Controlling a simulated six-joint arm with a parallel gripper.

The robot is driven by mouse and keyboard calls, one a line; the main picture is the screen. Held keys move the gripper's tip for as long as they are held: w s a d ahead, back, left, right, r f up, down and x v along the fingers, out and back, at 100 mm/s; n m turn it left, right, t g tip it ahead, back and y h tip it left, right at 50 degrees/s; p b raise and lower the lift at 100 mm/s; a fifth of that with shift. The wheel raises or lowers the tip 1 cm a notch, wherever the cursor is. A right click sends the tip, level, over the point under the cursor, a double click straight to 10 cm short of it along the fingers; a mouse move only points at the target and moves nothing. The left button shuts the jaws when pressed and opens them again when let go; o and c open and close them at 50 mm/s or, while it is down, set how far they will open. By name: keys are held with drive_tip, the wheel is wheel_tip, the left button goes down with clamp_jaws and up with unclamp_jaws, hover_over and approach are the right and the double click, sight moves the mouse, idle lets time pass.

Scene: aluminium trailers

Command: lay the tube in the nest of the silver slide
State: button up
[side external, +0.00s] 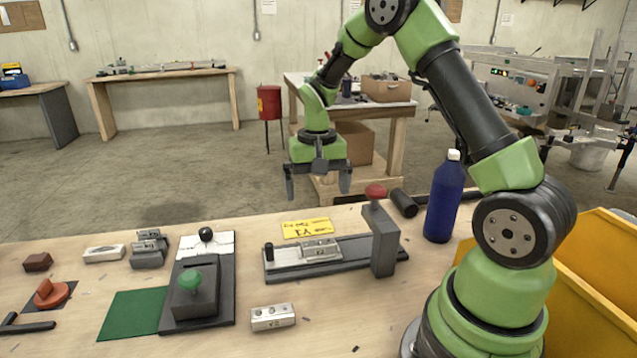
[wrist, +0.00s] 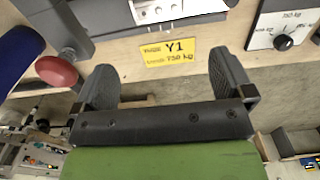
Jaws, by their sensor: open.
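A silver slide (side external: 320,250) with dark holes sits on the dark rail fixture (side external: 350,261) in the middle of the bench. Part of it shows at the top of the wrist view (wrist: 165,9). My gripper (side external: 318,188) hangs behind and above the fixture, pointing down, its jaws apart with nothing between them. In the wrist view my gripper (wrist: 163,66) spreads its two dark fingers either side of the yellow label. I cannot make out a tube for certain. A dark cylinder (side external: 403,203) lies behind the fixture, possibly a mallet head.
A grey post with a red knob (side external: 376,191) stands at the fixture's right end. A blue bottle (side external: 444,197) and yellow bins (side external: 595,290) are farther right. A yellow label (side external: 307,229) lies behind the rail. A green-knobbed block (side external: 193,297) and a loose silver block (side external: 272,316) are in front.

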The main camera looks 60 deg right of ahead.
drive_tip(key=s+a+r+n+t, duration=0.1)
drive_tip(key=s+a+r+t, duration=0.15)
drive_tip(key=a+r, duration=0.35)
drive_tip(key=s+a+r+n+t, duration=0.1)
drive_tip(key=s+a+r, duration=0.25)
drive_tip(key=r, duration=0.45)
drive_tip(key=s+a+r+n+t+y, duration=0.1)
drive_tip(key=s+a+t, duration=0.1)
drive_tip(key=s, duration=0.3)
drive_tip(key=s+a+r+n+t+y, duration=0.1)
drive_tip(key=s+a+n, duration=0.1)
drive_tip(key=s, duration=0.4)
drive_tip(key=shift+a+r+t, duration=0.3)
drive_tip(key=shift+a+t, duration=0.05)
drive_tip(key=shift+a, duration=0.5)
